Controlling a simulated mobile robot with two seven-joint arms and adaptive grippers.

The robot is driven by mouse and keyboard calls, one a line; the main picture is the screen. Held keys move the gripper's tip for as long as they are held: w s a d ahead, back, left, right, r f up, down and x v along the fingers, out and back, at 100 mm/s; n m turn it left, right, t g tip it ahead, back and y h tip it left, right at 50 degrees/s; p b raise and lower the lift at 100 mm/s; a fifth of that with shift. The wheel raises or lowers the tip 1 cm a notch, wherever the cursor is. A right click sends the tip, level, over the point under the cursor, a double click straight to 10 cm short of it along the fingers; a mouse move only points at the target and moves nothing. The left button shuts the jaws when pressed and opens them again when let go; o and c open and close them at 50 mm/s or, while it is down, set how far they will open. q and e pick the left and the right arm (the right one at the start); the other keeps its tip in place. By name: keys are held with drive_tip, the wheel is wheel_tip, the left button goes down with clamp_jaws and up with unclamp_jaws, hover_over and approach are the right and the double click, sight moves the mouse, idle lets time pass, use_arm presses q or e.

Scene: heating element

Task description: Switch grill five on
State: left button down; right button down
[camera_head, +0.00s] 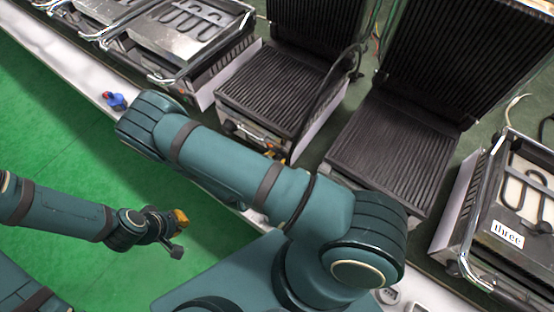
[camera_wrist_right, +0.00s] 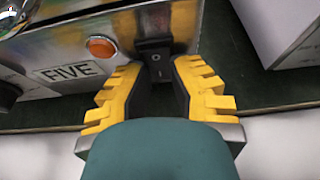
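In the right wrist view, the grill's metal front panel carries a "FIVE" label (camera_wrist_right: 70,73), an orange round lamp (camera_wrist_right: 101,48) and a black rocker switch (camera_wrist_right: 155,58). My right gripper (camera_wrist_right: 158,75) is there with its yellow fingers apart and empty, one on each side of the switch's lower part. I cannot tell whether they touch it, or which way the rocker is set. In the head view, my right gripper (camera_head: 278,155) shows only as a bit of orange behind my arm, at the front of an open-lidded grill (camera_head: 270,88). My left gripper (camera_head: 172,232) hangs over the green floor, away from the grills.
Another open grill (camera_head: 385,150) stands to the right, then one labelled "three" (camera_head: 505,236). More grills (camera_head: 185,35) stand at the upper left. A small blue and red object (camera_head: 115,101) sits on the white counter edge. The green floor (camera_head: 70,130) is clear.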

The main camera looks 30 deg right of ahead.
drive_tip(key=h+b, duration=0.1)
drive_tip(key=b, duration=0.1)
drive_tip(key=shift+d+f+t+h+b, duration=0.1)
drive_tip(key=shift+f+t+h+b, duration=0.25)
drive_tip(key=shift+f+t+h, duration=0.05)
drive_tip(key=shift+w+r+h+b, duration=0.1)
drive_tip(key=shift+r+h+b, duration=0.05)
drive_tip(key=shift+h+b, duration=0.4)
drive_tip(key=shift+d, duration=0.1)
drive_tip(key=shift+r, duration=0.1)
drive_tip(key=c, duration=0.8)
unclamp_jaws()
